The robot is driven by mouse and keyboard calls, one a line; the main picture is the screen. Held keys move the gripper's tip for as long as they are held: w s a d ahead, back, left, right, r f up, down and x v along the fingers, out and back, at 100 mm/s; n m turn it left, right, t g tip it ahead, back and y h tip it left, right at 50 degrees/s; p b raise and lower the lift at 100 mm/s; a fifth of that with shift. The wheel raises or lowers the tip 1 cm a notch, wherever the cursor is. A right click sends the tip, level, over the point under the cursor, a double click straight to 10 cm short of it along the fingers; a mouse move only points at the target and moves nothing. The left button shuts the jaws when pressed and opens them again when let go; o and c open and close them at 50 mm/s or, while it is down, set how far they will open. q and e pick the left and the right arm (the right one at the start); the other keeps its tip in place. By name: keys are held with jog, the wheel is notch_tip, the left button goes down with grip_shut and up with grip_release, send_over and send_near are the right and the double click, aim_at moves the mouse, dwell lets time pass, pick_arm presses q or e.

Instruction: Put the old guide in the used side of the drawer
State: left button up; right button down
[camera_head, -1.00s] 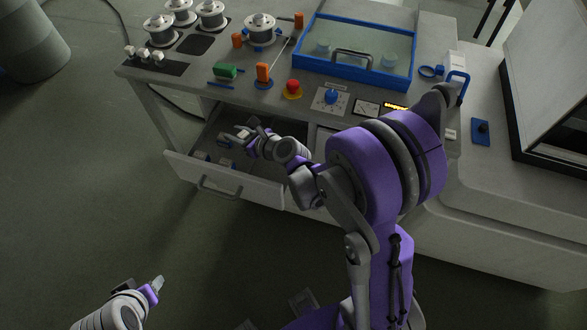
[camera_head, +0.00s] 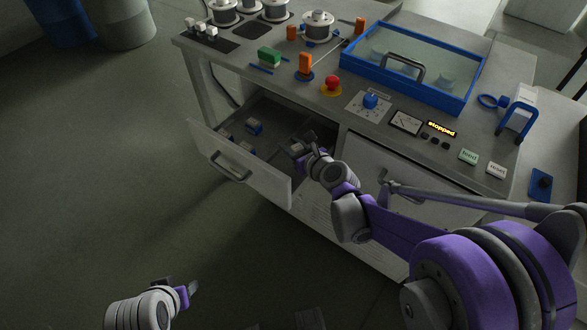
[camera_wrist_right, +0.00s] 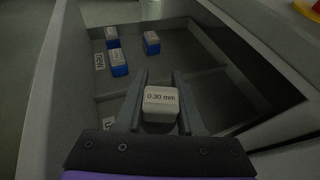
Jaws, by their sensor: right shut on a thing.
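My right gripper (camera_head: 302,146) is inside the open drawer (camera_head: 237,162), at its right part in the head view. It is shut on a white guide block marked "0.30 mm" (camera_wrist_right: 160,102), held between the two fingers in the right wrist view. Below and left of the block, a second label (camera_wrist_right: 108,123) is mostly hidden by a finger. Beyond a low divider (camera_wrist_right: 118,95), the far compartment carries a "NEW" label (camera_wrist_right: 99,61) and holds several blue-and-white guides (camera_wrist_right: 119,62). My left gripper (camera_head: 180,291) is low at the left over the floor, away from the drawer; its jaw state is unclear.
The bench top above the drawer carries spools (camera_head: 318,24), a red button (camera_head: 332,84), a blue-framed clear cover (camera_head: 412,66) and a display reading "stopped" (camera_head: 441,129). The drawer front wall (camera_head: 238,170) and the cabinet edge bound the opening. Floor at left is clear.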

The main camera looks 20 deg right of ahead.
aim_at(292, 169)
notch_tip(292, 169, down, 8)
jog(key=shift+f+b, duration=0.2)
jog(key=shift+b, duration=0.7)
jog(key=shift+r, duration=0.1)
jog(key=c, duration=1)
grip_release()
jog(key=shift+f, duration=0.2)
jog(key=o, duration=0.5)
